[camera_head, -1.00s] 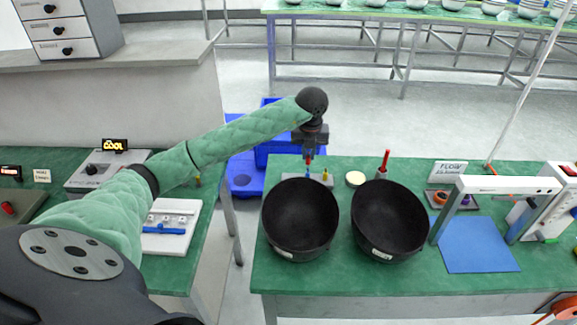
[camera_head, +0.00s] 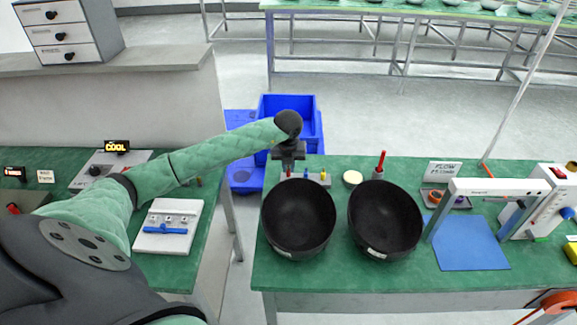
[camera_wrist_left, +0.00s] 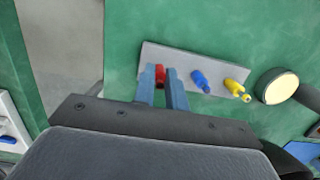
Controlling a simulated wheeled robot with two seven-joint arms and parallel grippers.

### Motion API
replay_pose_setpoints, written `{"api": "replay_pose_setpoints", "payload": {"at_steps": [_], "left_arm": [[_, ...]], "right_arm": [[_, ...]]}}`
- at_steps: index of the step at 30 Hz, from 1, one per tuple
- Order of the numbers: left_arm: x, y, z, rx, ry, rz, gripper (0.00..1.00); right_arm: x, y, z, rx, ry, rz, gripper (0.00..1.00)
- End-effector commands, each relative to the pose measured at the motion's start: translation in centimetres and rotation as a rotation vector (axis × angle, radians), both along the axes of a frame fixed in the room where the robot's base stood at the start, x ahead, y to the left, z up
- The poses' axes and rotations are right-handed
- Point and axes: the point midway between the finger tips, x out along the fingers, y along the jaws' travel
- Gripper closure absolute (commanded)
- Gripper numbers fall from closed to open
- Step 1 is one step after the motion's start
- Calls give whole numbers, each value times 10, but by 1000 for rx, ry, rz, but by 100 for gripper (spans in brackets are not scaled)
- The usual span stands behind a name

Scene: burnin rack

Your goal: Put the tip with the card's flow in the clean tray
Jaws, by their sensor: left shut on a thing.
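The card (camera_head: 443,172) reads "FLOW" on top; its smaller line is too small to read surely. A pale tip rack (camera_head: 314,180) stands behind the left black bowl. It also shows in the left wrist view (camera_wrist_left: 183,64), with a red tip (camera_wrist_left: 160,74), a blue tip (camera_wrist_left: 200,81) and a yellow tip (camera_wrist_left: 237,90) in a row. My left gripper (camera_head: 288,170) is at the rack's left end. In the wrist view its fingers (camera_wrist_left: 163,88) are shut on the red tip, still at the rack. I cannot tell which thing is the clean tray. My right gripper is out of view.
Two black bowls (camera_head: 298,218) (camera_head: 385,219) stand in front of the rack. A round pale-topped pot (camera_head: 352,178) and a red upright tool (camera_head: 380,163) are close by. A blue mat (camera_head: 470,245) lies under a white frame (camera_head: 500,187). Blue bins (camera_head: 286,103) stand behind the table.

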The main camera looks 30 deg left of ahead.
Motion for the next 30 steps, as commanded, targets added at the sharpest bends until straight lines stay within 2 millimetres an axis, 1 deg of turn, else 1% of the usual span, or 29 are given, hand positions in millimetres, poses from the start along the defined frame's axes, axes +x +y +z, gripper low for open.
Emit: {"api": "replay_pose_setpoints", "payload": {"at_steps": [3,7,14,24,25,28,30], "left_arm": [[-1,0,-6,0,2,0,100],[0,0,-9,0,1,0,100],[0,0,-9,0,1,0,100],[0,0,-11,-1,1,0,100],[0,0,-11,-1,1,0,85],[0,0,-11,-1,1,0,65],[0,0,-11,-1,1,0,65]], "right_arm": [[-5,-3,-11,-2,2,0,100],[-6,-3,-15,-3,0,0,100],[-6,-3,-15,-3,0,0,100],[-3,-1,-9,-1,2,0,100],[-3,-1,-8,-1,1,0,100],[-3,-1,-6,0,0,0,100],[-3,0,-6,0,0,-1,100]]}}
